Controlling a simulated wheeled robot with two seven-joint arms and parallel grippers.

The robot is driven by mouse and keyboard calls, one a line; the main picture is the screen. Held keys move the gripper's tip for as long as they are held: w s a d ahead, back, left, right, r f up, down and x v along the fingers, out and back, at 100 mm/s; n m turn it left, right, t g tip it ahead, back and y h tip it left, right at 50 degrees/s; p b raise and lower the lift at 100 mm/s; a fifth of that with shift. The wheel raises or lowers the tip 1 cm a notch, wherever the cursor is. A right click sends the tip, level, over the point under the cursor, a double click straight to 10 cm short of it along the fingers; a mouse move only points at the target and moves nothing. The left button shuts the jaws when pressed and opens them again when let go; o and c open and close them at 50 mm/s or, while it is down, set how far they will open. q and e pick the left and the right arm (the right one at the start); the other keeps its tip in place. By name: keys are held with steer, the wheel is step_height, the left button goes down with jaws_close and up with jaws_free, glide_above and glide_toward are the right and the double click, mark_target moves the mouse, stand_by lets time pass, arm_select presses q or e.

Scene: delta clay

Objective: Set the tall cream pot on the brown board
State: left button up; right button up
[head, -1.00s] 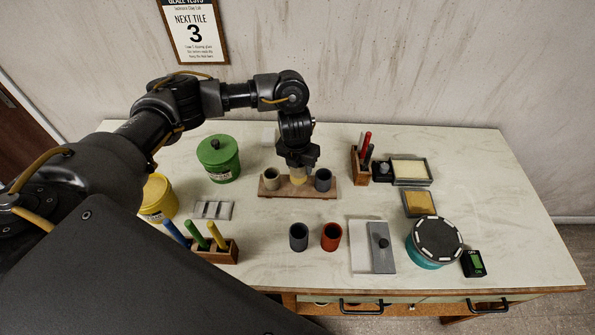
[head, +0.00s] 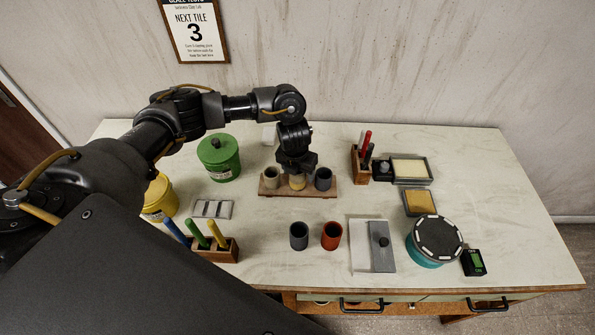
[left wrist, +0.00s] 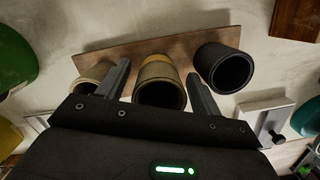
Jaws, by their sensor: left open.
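The tall cream pot (head: 297,182) stands upright on the brown board (head: 268,192), between a grey-beige pot (head: 271,177) on its left and a dark grey pot (head: 323,178) on its right. My left gripper (head: 297,171) is over the cream pot, which it partly hides. In the left wrist view the cream pot (left wrist: 161,84) shows its dark mouth and a yellow band. The open fingers (left wrist: 160,92) are on either side of it, and the brown board (left wrist: 135,52) lies beyond. Whether a finger touches the pot is unclear. My right gripper is out of view.
A dark pot (head: 299,236) and an orange pot (head: 332,236) stand in front of the board. A green canister (head: 219,158) is to the left, a marker block (head: 361,164) to the right. A turntable (head: 436,240) is at the front right.

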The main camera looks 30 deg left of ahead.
arm_select(q)
steer(key=shift+r, duration=0.45)
step_height(320, 180, up, 11)
steer(key=s, duration=0.1)
steer(key=shift+s+r+p, duration=0.15)
steer(key=shift+s+p, duration=0.2)
steer(key=shift+s, duration=0.05)
